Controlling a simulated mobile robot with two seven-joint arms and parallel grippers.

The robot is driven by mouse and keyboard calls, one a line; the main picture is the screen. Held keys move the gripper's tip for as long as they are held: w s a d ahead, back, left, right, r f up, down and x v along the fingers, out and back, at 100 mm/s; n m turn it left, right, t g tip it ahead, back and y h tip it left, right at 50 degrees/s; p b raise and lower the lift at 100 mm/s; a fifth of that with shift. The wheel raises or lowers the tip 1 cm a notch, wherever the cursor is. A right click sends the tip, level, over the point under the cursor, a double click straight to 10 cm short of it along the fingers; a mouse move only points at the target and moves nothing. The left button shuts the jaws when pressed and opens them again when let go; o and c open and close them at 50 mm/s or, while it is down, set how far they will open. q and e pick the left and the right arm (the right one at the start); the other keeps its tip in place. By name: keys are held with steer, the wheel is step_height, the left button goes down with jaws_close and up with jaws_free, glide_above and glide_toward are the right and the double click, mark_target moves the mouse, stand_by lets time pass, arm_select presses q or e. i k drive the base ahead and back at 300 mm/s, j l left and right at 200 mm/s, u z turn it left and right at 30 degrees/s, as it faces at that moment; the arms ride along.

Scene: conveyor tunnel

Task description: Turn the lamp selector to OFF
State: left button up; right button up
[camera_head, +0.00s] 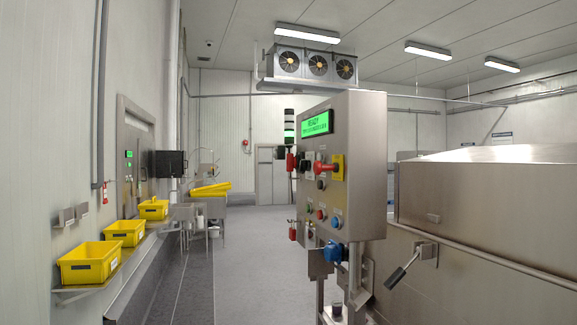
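A steel control panel (362,150) stands on posts at the centre right, seen at an angle. Its green display (317,124) reads READY on the top line. Below it are a red rotary handle on a yellow plate (338,168), a dark knob (320,184), and small red and blue buttons lower down. I cannot tell which control is the lamp selector; the labels and knob positions are too small to read. Neither of my grippers is in view.
A large steel housing (490,190) with a black-handled lever (402,270) fills the right side. Yellow bins (90,268) sit on a wall shelf at left. A blue connector (333,252) hangs under the panel. Grey floor (255,250) left of the panel is clear.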

mark_target(305, 165)
steer(key=i+j, duration=0.25)
steer(key=i, duration=0.2)
steer(key=i+j, duration=0.25)
steer(key=i, duration=0.2)
